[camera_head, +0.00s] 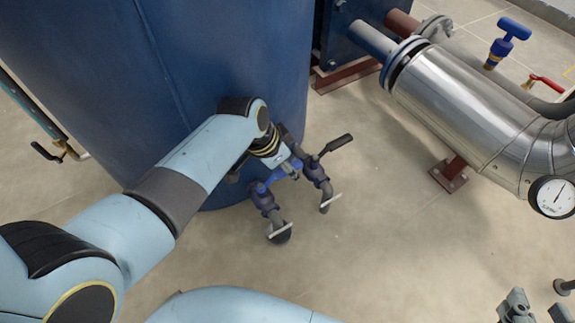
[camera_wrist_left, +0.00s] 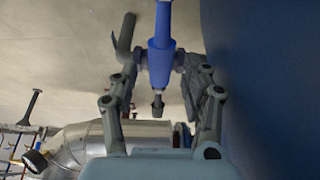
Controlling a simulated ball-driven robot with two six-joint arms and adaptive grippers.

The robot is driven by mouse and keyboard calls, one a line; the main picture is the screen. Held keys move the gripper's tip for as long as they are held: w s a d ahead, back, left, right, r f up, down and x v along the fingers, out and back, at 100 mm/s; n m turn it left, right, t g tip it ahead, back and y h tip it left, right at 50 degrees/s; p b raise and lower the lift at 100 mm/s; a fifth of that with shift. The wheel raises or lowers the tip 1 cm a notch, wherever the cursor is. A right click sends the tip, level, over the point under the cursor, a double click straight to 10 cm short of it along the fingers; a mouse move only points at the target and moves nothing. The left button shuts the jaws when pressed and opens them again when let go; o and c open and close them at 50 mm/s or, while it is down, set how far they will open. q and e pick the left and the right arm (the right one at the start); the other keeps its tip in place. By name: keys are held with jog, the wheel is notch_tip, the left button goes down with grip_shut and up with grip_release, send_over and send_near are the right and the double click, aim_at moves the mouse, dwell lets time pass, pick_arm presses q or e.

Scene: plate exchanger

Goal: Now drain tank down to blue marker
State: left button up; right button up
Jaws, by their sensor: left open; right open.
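The dark blue tank (camera_head: 240,60) stands at the upper left of the head view. Two small valves sit low beside it: one with a blue lever (camera_head: 274,178), one with a dark grey lever (camera_head: 334,145). My left gripper (camera_wrist_left: 163,82) is open, with the blue lever (camera_wrist_left: 161,50) between its fingers in the left wrist view; contact cannot be told. The arm partly hides the gripper in the head view. My right gripper (camera_head: 538,306) is open and empty at the lower right, partly cut off. No blue marker can be made out.
A shiny metal pipe (camera_head: 465,105) with a round gauge (camera_head: 552,197) runs along the right. A blue T-handle (camera_head: 510,38) and a red lever (camera_head: 547,84) stand behind it. A narrow tube (camera_head: 30,105) runs along the tank's left. The middle floor is clear.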

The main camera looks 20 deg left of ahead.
dwell(0.3)
pick_arm(q)
grip_shut()
dwell(0.3)
